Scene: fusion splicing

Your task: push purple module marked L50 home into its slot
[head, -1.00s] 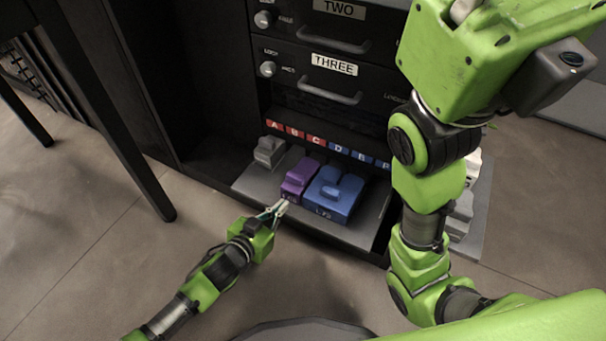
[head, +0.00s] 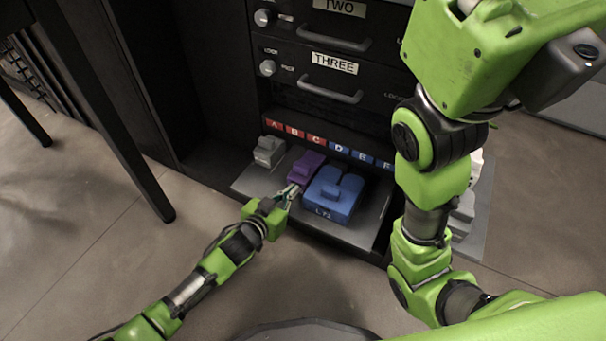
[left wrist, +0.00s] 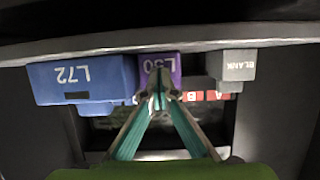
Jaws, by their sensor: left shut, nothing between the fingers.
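The purple module marked L50 (head: 307,168) sits on the grey shelf between a grey module and a larger blue one. In the left wrist view its label face (left wrist: 173,65) is seen upside down. My left gripper (head: 291,190) is shut and empty, with its tips at the front face of the purple module. In the left wrist view the closed fingertips (left wrist: 160,78) overlap the lower part of that face and appear to touch it. The back of the module and its slot are hidden. My right gripper is out of view; only my right arm shows.
The blue module marked L72 (head: 333,196) stands close on the right and juts further forward. The grey BLANK module (head: 269,151) is on the left with a gap. A row of letter labels (head: 320,144) runs above. A black table leg (head: 153,195) stands left.

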